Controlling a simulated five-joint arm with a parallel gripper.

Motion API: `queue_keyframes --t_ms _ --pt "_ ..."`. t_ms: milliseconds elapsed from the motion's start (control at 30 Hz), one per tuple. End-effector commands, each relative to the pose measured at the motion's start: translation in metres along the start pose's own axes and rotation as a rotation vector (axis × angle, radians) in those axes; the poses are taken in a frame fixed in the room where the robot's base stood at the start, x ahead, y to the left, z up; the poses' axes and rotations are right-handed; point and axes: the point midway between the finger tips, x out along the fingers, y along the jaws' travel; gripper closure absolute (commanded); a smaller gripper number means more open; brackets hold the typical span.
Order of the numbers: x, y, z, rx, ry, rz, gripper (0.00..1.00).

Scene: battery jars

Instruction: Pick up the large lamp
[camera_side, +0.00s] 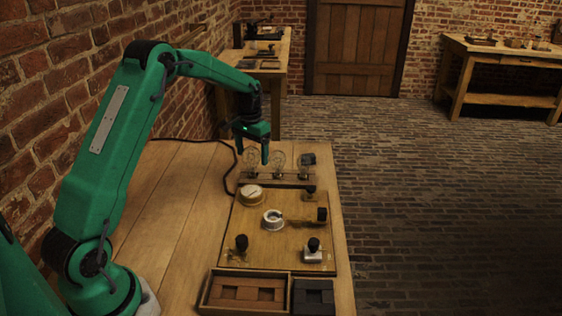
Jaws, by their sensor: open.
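Several clear glass lamps stand in a row on a dark wooden strip (285,181) at the far end of the wooden board (290,243). The left lamp (252,165) looks the largest, though the sizes are hard to tell. A second lamp (278,164) stands to its right. My gripper (252,156) is open, with its fingers pointing down. It is at the left lamp, with one finger to each side of the bulb in the picture. I cannot tell whether it touches the glass or is nearer or farther than it.
On the board are a round cream dial (251,195), a white ring-shaped part (273,219), and two black knobs (241,243) (314,244). A tray (246,292) of brown blocks and a dark tray (313,297) lie at the near edge. The table's left side is mostly clear.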

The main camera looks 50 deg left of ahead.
Motion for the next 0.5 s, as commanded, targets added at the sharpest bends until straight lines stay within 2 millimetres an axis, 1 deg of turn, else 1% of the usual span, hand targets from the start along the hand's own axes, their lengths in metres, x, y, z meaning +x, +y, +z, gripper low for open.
queue_keyframes --t_ms 267,300,367,500 --pt "-0.0003 0.0 0.0 0.0 0.0 0.0 0.2" --pt "-0.0003 0.0 0.0 0.0 0.0 0.0 0.24" --pt "-0.0004 0.0 0.0 0.0 0.0 0.0 0.36" --pt "-0.0004 0.0 0.0 0.0 0.0 0.0 0.63"
